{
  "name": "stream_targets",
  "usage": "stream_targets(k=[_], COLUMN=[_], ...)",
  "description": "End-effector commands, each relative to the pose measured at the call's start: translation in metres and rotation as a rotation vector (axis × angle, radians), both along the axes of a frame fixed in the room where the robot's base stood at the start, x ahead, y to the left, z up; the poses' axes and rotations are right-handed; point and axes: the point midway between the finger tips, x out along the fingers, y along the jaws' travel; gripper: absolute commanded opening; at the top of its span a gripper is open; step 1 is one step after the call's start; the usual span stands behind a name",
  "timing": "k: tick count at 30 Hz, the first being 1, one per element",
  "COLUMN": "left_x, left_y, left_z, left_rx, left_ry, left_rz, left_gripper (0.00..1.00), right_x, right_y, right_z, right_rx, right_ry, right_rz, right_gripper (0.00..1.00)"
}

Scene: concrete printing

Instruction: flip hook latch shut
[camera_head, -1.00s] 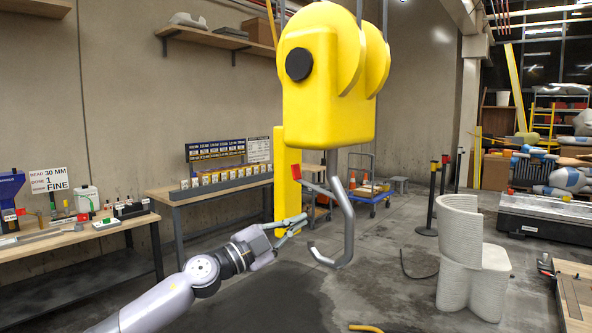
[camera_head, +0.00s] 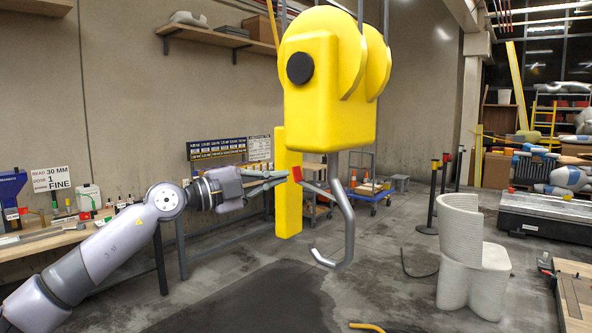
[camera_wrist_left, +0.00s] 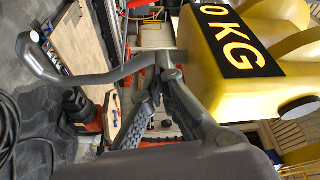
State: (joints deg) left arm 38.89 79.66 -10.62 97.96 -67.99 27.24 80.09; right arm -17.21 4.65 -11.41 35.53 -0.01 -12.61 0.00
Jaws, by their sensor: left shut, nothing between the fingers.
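A grey hook (camera_head: 346,225) hangs under the yellow hoist block (camera_head: 327,100); its curved tip points left at the bottom. A thin grey latch with a red tab (camera_head: 296,174) sticks out up and left from the hook's shank, well above the hook tip, so the hook's mouth is open. My left gripper (camera_head: 284,175) is shut and empty, its fingertips just left of the red tab; I cannot tell if they touch it. In the left wrist view the gripper (camera_wrist_left: 168,75) shows in front of the hook (camera_wrist_left: 75,75) and beside the block (camera_wrist_left: 245,50). My right gripper is not in view.
A workbench (camera_head: 60,236) with tools lies behind my left arm. A white printed concrete piece (camera_head: 463,258) stands on the floor at right. The air below and left of the hook is clear.

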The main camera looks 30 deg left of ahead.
Motion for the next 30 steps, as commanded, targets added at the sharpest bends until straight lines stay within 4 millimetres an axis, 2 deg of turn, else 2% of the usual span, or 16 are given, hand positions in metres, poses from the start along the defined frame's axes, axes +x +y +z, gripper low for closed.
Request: stream_targets(k=[1, 6, 14, 16, 21, 30], left_x=[0.006, 0.034, 0.084, 0.084, 0.085, 0.085], left_y=[-0.003, -0.017, -0.039, -0.024, -0.006, 0.002], left_z=[0.008, 0.013, 0.015, 0.004, 0.000, -0.002], left_rx=[-0.004, -0.006, -0.004, -0.003, -0.001, 0.001], left_ry=[-0.002, -0.002, -0.002, 0.004, 0.003, 0.000], left_rz=[-0.004, -0.007, -0.006, 0.002, -0.001, -0.002], left_gripper=[0.00, 0.00, 0.00, 0.00, 0.00, 0.00], right_x=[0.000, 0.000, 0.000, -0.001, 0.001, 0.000], right_y=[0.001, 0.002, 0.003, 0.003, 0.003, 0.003], right_z=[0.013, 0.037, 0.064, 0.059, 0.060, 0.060], right_rx=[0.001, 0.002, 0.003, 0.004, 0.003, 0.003], right_ry=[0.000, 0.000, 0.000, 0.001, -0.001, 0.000], right_rz=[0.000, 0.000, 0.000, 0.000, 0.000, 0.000], right_gripper=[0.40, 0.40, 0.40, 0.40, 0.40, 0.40])
